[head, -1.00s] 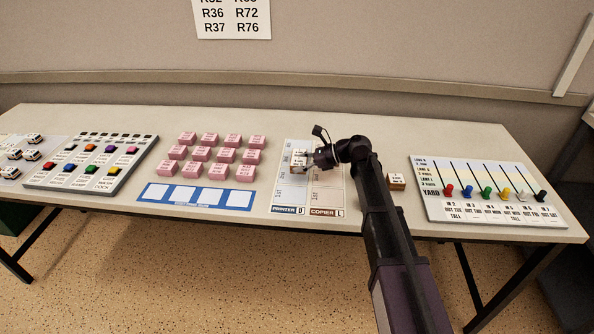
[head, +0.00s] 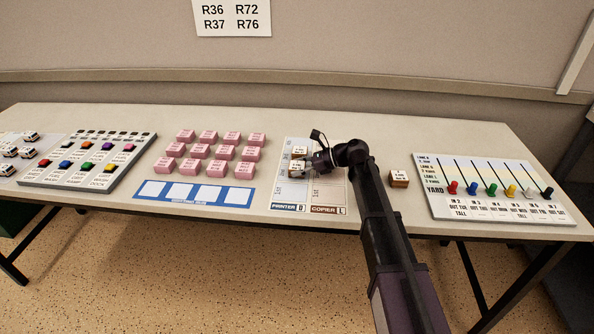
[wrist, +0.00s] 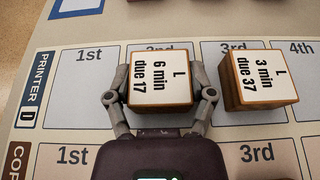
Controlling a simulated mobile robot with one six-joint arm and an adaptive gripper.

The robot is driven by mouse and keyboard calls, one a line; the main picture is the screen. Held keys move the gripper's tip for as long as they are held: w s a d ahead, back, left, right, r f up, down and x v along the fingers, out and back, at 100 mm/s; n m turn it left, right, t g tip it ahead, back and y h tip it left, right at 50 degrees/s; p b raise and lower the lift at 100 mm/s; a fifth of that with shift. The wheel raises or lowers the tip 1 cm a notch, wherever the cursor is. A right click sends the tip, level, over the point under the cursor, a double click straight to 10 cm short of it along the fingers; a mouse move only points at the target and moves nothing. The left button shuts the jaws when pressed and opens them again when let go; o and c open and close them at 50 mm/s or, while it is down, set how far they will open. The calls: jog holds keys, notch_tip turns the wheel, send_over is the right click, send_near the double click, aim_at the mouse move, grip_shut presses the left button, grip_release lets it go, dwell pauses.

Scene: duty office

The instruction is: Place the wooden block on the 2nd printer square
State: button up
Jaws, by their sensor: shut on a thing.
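My gripper (wrist: 160,98) is shut on a wooden block with a white top reading "L 6 min due 17" (wrist: 160,78). The held block is over the 2nd square of the printer row (wrist: 85,115); its label shows partly behind the block. I cannot tell whether the block touches the board. In the head view my gripper (head: 306,166) is over the printer and copier board (head: 284,196), with the held block (head: 295,168) partly hidden by the fingers.
A second wooden block, "L 3 min due 37" (wrist: 258,78), stands on the 3rd printer square, close right of my finger. Another block (head: 399,179) stands right of my arm. Pink blocks (head: 196,151), a blue strip (head: 194,203) and the yard board (head: 490,205) flank the printer board.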

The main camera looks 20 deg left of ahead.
jog(key=shift+f, duration=0.2)
jog(key=o, duration=1.1)
jog(key=shift+r, duration=0.2)
jog(key=shift+r, duration=0.1)
jog(key=p+v, duration=0.4)
jog(key=v, duration=0.8)
jog(key=shift+p, duration=0.3)
